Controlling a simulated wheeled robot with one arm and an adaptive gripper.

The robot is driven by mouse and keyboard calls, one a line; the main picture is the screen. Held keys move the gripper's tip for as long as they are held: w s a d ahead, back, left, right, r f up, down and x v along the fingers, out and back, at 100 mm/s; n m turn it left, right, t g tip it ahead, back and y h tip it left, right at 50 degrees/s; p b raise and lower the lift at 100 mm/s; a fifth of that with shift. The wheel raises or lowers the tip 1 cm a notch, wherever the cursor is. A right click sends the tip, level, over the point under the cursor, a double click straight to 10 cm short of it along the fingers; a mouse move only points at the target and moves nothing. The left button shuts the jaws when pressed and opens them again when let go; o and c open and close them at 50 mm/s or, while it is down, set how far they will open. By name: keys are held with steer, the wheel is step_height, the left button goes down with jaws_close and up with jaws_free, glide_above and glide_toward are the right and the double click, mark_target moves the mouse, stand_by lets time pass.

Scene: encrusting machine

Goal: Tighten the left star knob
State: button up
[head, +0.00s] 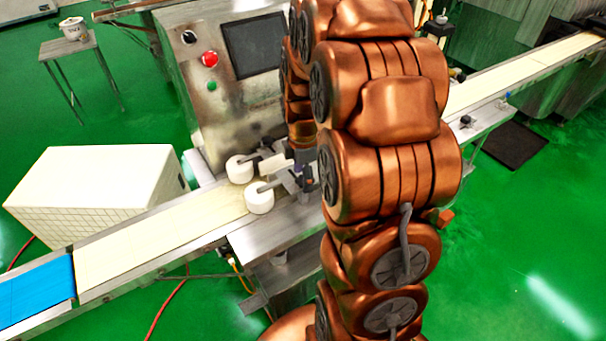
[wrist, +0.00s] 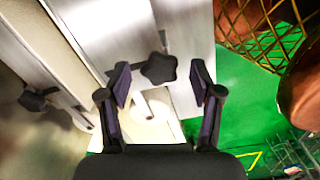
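A black star knob (wrist: 158,68) sits on the metal part of the machine, near the top middle of the wrist view. My gripper (wrist: 160,83) is open, with its two purple-lined fingers apart to the left and right of this knob. The knob shows between and slightly beyond the fingertips; I cannot tell whether the fingers are at its depth, and no contact shows. A second black knob (wrist: 36,98) is at the left of the wrist view. Which knob is the left one is not clear. In the head view my arm hides most of the gripper's area.
The encrusting machine's control box (head: 225,85) stands behind a long conveyor (head: 150,235). Two white rollers (head: 259,198) sit over the belt beside my arm. A white crate (head: 95,195) stands at the left. Green floor (head: 520,250) is open at the right.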

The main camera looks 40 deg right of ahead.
steer(key=c, duration=1.1)
